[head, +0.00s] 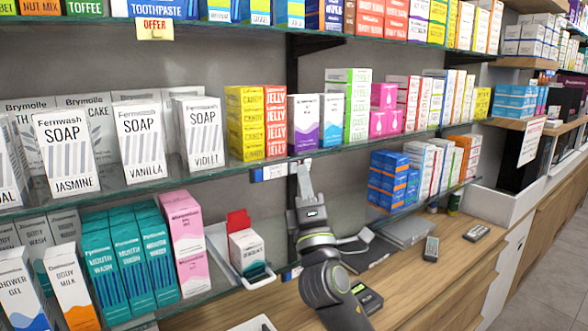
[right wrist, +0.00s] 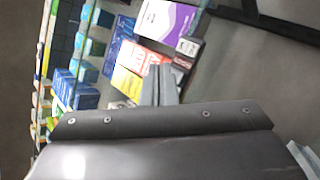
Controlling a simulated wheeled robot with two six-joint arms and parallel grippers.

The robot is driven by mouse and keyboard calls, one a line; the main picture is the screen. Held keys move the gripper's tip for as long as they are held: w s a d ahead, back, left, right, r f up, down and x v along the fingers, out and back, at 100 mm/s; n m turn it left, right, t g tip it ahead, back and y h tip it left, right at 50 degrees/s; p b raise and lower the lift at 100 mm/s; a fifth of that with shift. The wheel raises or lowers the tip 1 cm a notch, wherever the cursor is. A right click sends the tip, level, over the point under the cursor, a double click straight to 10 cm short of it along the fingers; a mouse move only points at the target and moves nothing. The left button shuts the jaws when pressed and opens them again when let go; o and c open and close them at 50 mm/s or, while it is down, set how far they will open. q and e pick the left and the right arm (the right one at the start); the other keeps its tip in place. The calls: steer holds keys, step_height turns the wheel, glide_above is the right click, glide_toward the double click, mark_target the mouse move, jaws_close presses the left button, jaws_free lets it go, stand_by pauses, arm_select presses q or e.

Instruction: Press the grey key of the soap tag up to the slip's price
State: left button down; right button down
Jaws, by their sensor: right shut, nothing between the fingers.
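White soap boxes stand on the middle glass shelf in the head view: jasmine (head: 66,150), vanilla (head: 138,142) and violet (head: 200,135). A small white shelf tag with a blue end (head: 271,172) sits on that shelf's front edge, below the jelly and purple boxes. Its digits and any grey key are too small to make out. My right gripper (head: 304,172) is shut and empty, fingers up, just right of this tag; contact cannot be told. Its closed fingers show in the right wrist view (right wrist: 160,80). A yellow OFFER slip (head: 155,27) hangs from the upper shelf edge; no price is readable. My left gripper is out of view.
Red jelly boxes (head: 273,121) and a purple-patterned box (head: 303,122) stand behind the fingers. On the wooden counter (head: 456,262) lie a grey flat device (head: 406,232) and dark handhelds (head: 431,248).

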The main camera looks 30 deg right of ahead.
steer(key=shift+w, duration=0.2)
steer(key=shift+w, duration=0.25)
steer(key=shift+w+b, duration=0.35)
steer(key=shift+w, duration=0.1)
stand_by(0.8)
steer(key=shift+s, duration=0.15)
stand_by(0.3)
steer(key=shift+s+y+p, duration=0.3)
steer(key=shift+s+p, duration=0.05)
steer(key=shift+s, duration=0.4)
steer(key=s, duration=0.2)
steer(key=s+p, duration=0.1)
steer(key=s, duration=0.2)
steer(key=shift+d+p, duration=0.2)
steer(key=shift+p, duration=0.1)
